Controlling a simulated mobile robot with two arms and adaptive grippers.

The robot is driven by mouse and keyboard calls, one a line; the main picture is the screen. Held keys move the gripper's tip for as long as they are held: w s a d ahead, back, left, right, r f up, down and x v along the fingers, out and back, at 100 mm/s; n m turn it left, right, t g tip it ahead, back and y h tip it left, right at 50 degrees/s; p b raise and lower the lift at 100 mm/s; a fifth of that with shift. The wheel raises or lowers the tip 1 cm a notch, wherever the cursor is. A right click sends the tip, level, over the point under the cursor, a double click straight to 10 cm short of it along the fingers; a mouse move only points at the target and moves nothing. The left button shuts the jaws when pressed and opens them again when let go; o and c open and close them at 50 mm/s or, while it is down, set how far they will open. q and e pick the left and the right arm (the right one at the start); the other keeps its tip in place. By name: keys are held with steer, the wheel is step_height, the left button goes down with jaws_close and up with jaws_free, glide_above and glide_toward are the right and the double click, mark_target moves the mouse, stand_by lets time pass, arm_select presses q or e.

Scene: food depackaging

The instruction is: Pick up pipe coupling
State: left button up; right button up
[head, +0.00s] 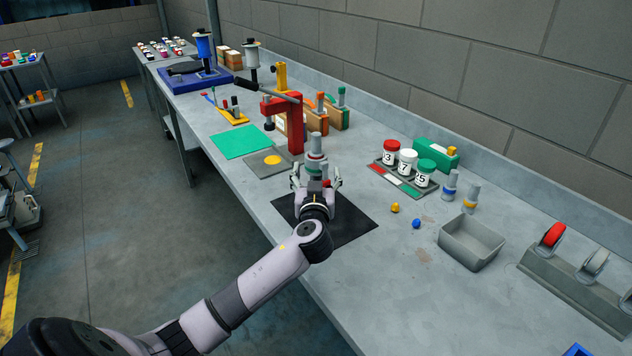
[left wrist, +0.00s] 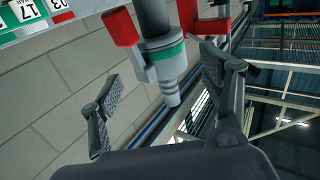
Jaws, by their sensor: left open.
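A grey stepped cylinder with a green band (head: 316,147), which looks like the pipe coupling, stands upright just beyond my left gripper (head: 316,176) at the black mat. It also shows in the left wrist view (left wrist: 166,62), between and beyond the spread fingers of my left gripper (left wrist: 160,70). The gripper is open. I see no clear contact of either finger with the cylinder. Its lower part is hidden by the gripper in the head view. Similar cylinders with a blue band (head: 450,186) and a yellow band (head: 471,199) stand to the right. My right gripper is out of view.
A red press-like frame (head: 295,125) stands close behind the cylinder. The black mat (head: 352,222) lies under the gripper. Numbered jars (head: 407,160), a grey bin (head: 472,242) and small yellow (head: 395,208) and blue (head: 416,224) pieces are to the right.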

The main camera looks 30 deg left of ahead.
mark_target(316, 165)
arm_select(q)
steer(key=shift+w+a+r, duration=0.15)
steer(key=shift+w+a, duration=0.1)
steer(key=shift+w, duration=0.15)
steer(key=shift+w+a+r+p, duration=0.1)
steer(key=shift+w+a+p, duration=0.1)
steer(key=shift+p, duration=0.15)
steer(key=p+x, duration=0.2)
steer(key=x, duration=0.2)
steer(key=shift+s+a+r, duration=0.1)
steer(key=shift+r, duration=0.05)
steer(key=shift+w+a, duration=0.15)
steer(key=shift+w, duration=0.15)
steer(key=shift+c, duration=0.9)
jaws_close()
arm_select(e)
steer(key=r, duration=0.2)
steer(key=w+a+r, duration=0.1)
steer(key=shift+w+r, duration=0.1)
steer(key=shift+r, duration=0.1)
